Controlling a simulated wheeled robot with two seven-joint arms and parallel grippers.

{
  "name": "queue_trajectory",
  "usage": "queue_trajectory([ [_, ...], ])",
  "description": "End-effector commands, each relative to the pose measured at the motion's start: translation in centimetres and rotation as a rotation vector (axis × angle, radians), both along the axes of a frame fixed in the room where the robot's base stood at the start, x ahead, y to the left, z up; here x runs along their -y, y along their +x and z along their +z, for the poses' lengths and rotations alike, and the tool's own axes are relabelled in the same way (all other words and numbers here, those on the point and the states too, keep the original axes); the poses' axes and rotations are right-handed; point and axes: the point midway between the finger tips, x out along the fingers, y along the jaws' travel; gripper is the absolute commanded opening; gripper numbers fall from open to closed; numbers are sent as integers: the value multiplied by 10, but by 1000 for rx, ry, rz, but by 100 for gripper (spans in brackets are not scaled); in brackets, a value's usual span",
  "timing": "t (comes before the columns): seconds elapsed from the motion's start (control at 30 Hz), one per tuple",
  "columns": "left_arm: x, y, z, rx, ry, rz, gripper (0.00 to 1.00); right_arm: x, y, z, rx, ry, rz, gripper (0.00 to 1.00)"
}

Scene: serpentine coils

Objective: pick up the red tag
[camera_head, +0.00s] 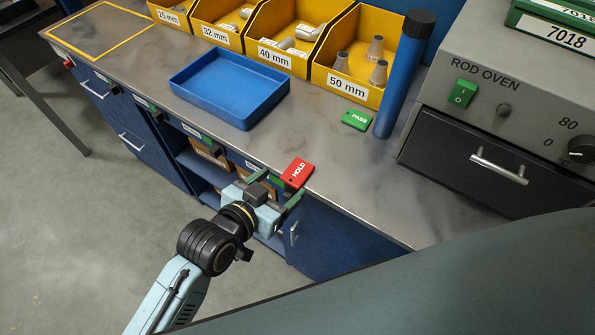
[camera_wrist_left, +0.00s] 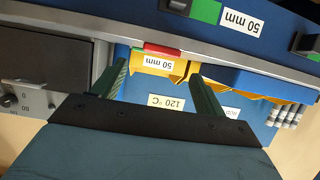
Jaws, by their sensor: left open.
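The red tag (camera_head: 297,173), marked HOLD, lies flat at the front edge of the grey bench top (camera_head: 340,190). In the left wrist view the red tag (camera_wrist_left: 162,50) shows edge-on as a thin red strip, beyond and between the fingertips. My left gripper (camera_head: 277,186) is open and empty, just in front of the bench edge beside the tag. Its two green fingers (camera_wrist_left: 158,72) are spread apart in the left wrist view, with a gap between them and the tag. My right gripper is not in view.
A green PASS tag (camera_head: 356,119) lies behind the red one, beside a tall blue cylinder (camera_head: 402,75). A blue tray (camera_head: 230,107) and yellow bins (camera_head: 283,59) stand further back. The rod oven (camera_head: 470,170) is at the right. Drawers and shelves are under the bench.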

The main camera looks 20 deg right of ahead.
Motion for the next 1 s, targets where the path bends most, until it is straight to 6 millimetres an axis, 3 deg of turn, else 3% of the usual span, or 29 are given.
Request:
queue_trajectory([
  [0.33,32,24,-18,0,0,-1,73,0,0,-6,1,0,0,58],
  [0.67,36,27,-20,0,0,-1,73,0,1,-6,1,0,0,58],
  [1.0,35,27,-20,0,0,-1,28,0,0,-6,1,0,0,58],
])
